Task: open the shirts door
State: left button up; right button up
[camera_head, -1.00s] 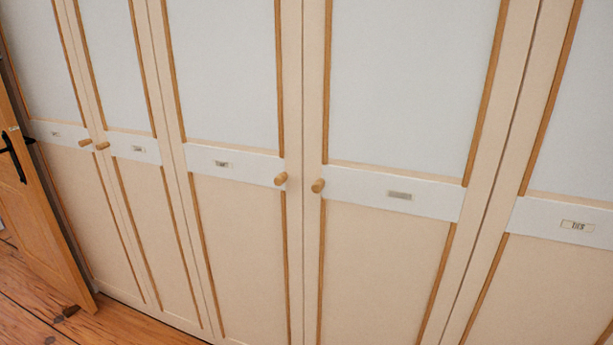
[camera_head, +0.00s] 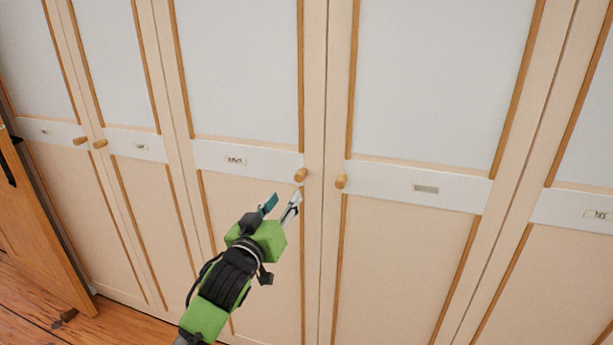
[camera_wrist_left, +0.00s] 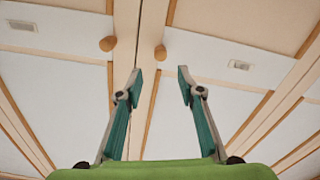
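A row of closed cream wardrobe doors fills the head view, each with a small label on a white band. The labels are too small to read, so I cannot tell which is the shirts door. The middle-left door (camera_head: 240,90) has a label (camera_head: 235,160) and a round wooden knob (camera_head: 300,174) at its right edge. My left gripper (camera_head: 282,200) is open and empty, just below and left of this knob in the head view. In the left wrist view, the gripper (camera_wrist_left: 159,80) has its fingers apart, with a knob (camera_wrist_left: 160,53) beyond the gap, untouched. My right gripper is out of view.
The neighbouring door has a knob (camera_head: 341,181) close by, across the seam. Two more knobs (camera_head: 80,140) (camera_head: 100,143) are further left. An orange wooden door (camera_head: 40,230) with a black handle stands at the left edge. Bare wooden floor (camera_head: 30,310) shows at lower left.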

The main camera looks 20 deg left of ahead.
aim_at(298, 179)
pick_arm(q)
jog(key=w+p, duration=0.1)
jog(key=w, duration=1)
jog(key=shift+w+d, duration=0.15)
jog(key=shift+w, duration=0.55)
grip_shut()
